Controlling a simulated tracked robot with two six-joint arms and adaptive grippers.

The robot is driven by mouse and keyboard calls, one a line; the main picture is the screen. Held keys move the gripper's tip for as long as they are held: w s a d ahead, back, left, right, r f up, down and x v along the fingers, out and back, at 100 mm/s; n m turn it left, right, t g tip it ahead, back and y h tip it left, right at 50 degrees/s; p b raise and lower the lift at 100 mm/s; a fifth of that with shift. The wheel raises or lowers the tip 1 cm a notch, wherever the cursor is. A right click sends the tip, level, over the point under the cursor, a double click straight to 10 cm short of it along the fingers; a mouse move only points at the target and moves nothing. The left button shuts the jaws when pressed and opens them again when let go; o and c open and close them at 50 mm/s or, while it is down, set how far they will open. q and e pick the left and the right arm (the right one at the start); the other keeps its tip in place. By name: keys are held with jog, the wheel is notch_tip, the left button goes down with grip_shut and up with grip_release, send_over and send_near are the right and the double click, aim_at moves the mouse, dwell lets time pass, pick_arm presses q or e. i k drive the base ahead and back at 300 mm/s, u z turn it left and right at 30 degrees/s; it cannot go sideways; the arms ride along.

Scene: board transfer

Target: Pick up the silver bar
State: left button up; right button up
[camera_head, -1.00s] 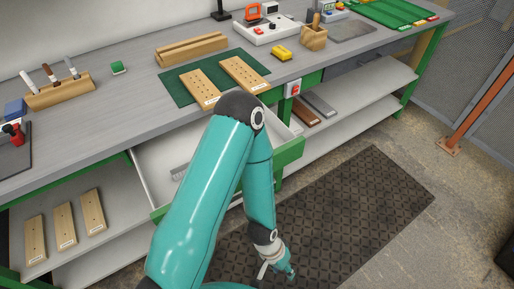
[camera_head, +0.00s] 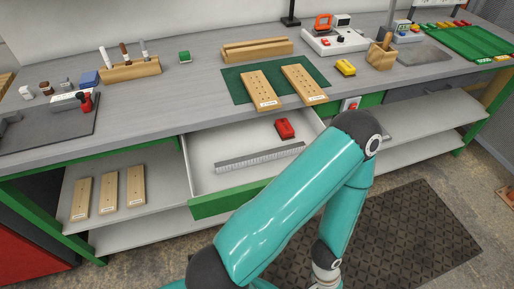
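The silver bar (camera_head: 260,158), a long thin grey bar with marks along it, lies flat in the open white drawer (camera_head: 204,153) below the worktop. Its right end is close to my bent arm in the picture. Only one of my arms is in view, seemingly the right one, with its elbow to the right of the drawer and its forearm hanging down. Its gripper (camera_head: 326,281) is at the bottom edge, low in front of the bench and well away from the bar. The fingers are cut off. My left gripper is not in view.
A red object (camera_head: 285,129) lies in the drawer behind the bar. The drawer's green front (camera_head: 222,205) stands out from the bench. Two drilled wooden boards (camera_head: 262,91) (camera_head: 304,85) lie on a green mat (camera_head: 236,87) above. Three more boards (camera_head: 108,190) are on the lower left shelf.

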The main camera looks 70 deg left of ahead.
aim_at(230, 165)
jog(key=z, duration=0.15)
jog(key=i, duration=1.1)
jog(key=u, duration=3.9)
jog(key=k, duration=0.1)
jog(key=z, duration=2.35)
jog(key=i, duration=0.2)
jog(key=u, duration=2.6)
